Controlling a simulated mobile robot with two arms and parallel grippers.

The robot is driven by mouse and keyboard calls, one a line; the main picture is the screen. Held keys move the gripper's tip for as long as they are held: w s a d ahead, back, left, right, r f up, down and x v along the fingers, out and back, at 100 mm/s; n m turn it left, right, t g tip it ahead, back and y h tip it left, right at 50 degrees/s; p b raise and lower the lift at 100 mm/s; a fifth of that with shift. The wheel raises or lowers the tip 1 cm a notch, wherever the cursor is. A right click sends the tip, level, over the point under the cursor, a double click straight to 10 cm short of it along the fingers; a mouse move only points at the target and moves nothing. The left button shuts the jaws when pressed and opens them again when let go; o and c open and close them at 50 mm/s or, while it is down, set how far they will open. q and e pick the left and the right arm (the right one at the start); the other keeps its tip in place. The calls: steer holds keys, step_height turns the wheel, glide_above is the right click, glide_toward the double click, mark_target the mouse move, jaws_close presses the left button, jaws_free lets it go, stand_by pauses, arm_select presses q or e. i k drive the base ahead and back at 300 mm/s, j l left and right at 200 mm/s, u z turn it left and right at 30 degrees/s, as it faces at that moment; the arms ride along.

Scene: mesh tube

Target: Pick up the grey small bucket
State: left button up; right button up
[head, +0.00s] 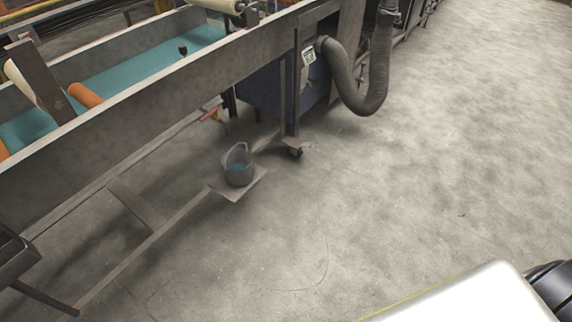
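The small grey bucket (238,172) stands upright on a small flat foot plate (224,193) of the machine frame, low near the floor. Its handle stands up over the rim, and something bluish shows inside it. Neither of my grippers is in the head view. A white panel (470,300) and a dark rounded part (553,287) show at the bottom right edge; I cannot tell whether they are mine.
A long grey trough (165,85) with a teal bed and rollers runs above and left of the bucket. A blue cabinet (268,92), a ribbed hose (352,90) and a caster (296,152) are behind it. The concrete floor (430,170) to the right is clear.

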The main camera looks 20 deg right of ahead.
mark_target(237, 163)
steer(key=z, duration=0.2)
steer(key=i+l+u, duration=0.15)
steer(key=i+l, duration=0.15)
steer(key=i, duration=0.2)
steer(key=i+l+u, duration=0.2)
steer(key=i+l, duration=0.2)
steer(key=i, duration=0.1)
